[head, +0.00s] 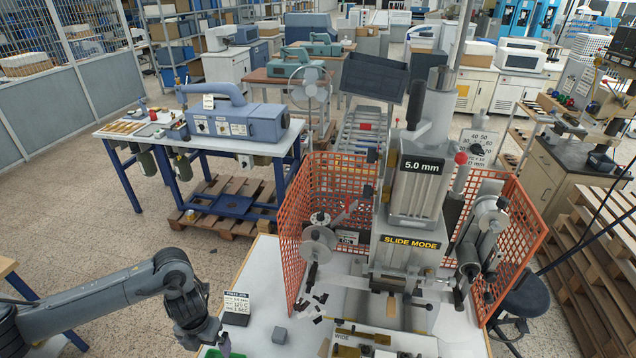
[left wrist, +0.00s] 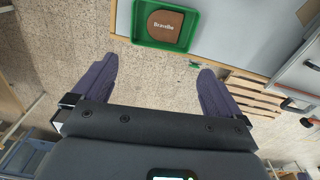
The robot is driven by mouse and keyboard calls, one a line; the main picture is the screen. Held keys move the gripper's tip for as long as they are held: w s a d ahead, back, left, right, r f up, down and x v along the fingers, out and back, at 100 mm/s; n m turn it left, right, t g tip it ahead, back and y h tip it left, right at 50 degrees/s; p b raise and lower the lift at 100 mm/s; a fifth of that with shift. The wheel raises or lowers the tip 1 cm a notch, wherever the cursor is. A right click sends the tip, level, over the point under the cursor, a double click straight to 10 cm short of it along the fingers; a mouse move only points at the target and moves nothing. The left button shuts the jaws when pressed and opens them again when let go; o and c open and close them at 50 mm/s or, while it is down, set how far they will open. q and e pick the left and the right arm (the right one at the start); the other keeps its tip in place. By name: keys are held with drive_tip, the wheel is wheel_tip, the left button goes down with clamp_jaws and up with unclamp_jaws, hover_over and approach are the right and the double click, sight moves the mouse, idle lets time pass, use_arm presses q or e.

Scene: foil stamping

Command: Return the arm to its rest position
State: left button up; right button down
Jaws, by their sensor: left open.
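My left arm comes in from the lower left in the head view. Its gripper (head: 222,344) hangs low at the bottom edge, beside the white table's left front corner, and is partly cut off. In the left wrist view the two dark fingers of the left gripper (left wrist: 157,78) are spread wide with nothing between them, above the bare floor. A green tray (left wrist: 142,38) holding a brown piece (left wrist: 165,24) with lettering lies beyond the fingertips on the table. My right gripper is not in view.
The foil stamping machine (head: 414,210) stands on the white table (head: 262,270) between orange mesh guards (head: 321,190). Open floor (head: 110,230) lies left of the table.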

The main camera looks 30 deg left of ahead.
use_arm(q)
drive_tip(key=s+d+f+g+h, duration=0.1)
drive_tip(key=s+d+f, duration=0.25)
drive_tip(key=d, duration=0.25)
drive_tip(key=s+d+f+m+g+h, duration=0.1)
drive_tip(key=s+d+f+h, duration=0.2)
drive_tip(key=d, duration=0.4)
drive_tip(key=s+d+f+g, duration=0.1)
drive_tip(key=s+d+f, duration=0.2)
drive_tip(key=s+d, duration=0.25)
drive_tip(key=d+r+n+t+h+p, duration=0.1)
drive_tip(key=d+r+n+t+h, duration=0.2)
drive_tip(key=d, duration=0.8)
drive_tip(key=d+r+n+t+h+p, duration=0.1)
drive_tip(key=d+r+n+t, duration=0.3)
drive_tip(key=d, duration=0.6)
drive_tip(key=w+a+r+n+t+y, duration=0.2)
drive_tip(key=w+a+r+n+y, duration=0.15)
drive_tip(key=w+n, duration=0.45)
drive_tip(key=s+a+r+n+g+y, duration=0.1)
drive_tip(key=s+a+n+y, duration=0.1)
drive_tip(key=a+n, duration=0.5)
drive_tip(key=s+a+r+n+g+y, duration=0.1)
drive_tip(key=s+a+n+y, duration=0.1)
drive_tip(key=a+n, duration=0.5)
drive_tip(key=shift+s+n, duration=0.35)
drive_tip(key=shift+n, duration=0.45)
